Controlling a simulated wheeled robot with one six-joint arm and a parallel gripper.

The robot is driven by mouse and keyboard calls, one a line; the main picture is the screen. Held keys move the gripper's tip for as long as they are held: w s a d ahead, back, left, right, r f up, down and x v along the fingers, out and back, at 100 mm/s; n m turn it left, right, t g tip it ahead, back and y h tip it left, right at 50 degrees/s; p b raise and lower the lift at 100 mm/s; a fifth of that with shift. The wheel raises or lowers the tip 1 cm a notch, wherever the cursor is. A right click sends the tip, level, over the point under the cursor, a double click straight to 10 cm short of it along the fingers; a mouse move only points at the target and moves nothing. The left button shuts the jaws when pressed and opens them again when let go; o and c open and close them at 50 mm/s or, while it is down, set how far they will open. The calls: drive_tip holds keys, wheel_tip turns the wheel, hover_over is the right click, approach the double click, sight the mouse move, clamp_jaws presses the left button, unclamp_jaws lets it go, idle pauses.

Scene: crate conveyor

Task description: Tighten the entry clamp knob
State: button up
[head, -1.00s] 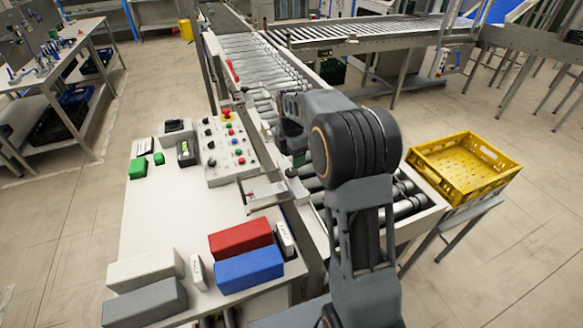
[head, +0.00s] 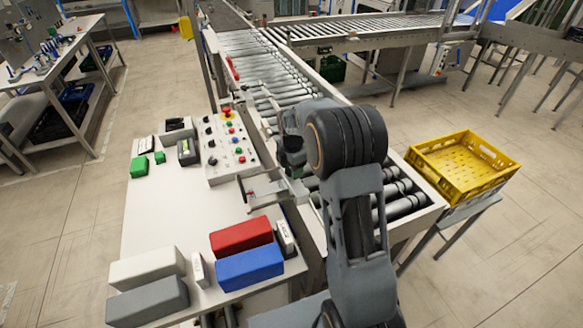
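My gripper (head: 290,158) is a dark shape at the left end of my arm, over the near part of the roller conveyor's left rail. It points down, and my arm partly covers it. Its fingers are too small and dark to tell open from shut. A metal clamp bracket (head: 266,191) sits at the conveyor's left edge, just below and left of my gripper. A thin red-tipped lever (head: 249,197) stands at its left. I cannot pick out the entry clamp knob; it may be hidden behind my gripper or arm.
A control panel (head: 226,150) with coloured buttons stands left of the gripper on the white table (head: 160,215). Red (head: 241,236), blue (head: 249,268), white and grey blocks lie in front. A yellow crate (head: 462,165) stands right of the conveyor rollers (head: 395,200).

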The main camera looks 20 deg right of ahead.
drive_tip(key=c, duration=0.6)
drive_tip(key=shift+c, duration=0.2)
drive_tip(key=shift+m, duration=0.3)
drive_tip(key=m+b, duration=0.1)
drive_tip(key=m, duration=0.2)
drive_tip(key=shift+f+m, duration=0.1)
drive_tip(key=shift+m, duration=0.3)
drive_tip(key=m+b, duration=0.1)
drive_tip(key=m, duration=0.3)
drive_tip(key=shift+m, duration=0.3)
drive_tip(key=m+b, duration=0.1)
drive_tip(key=m, duration=0.3)
drive_tip(key=shift+m+b, duration=0.35)
drive_tip(key=shift+m, duration=2.05)
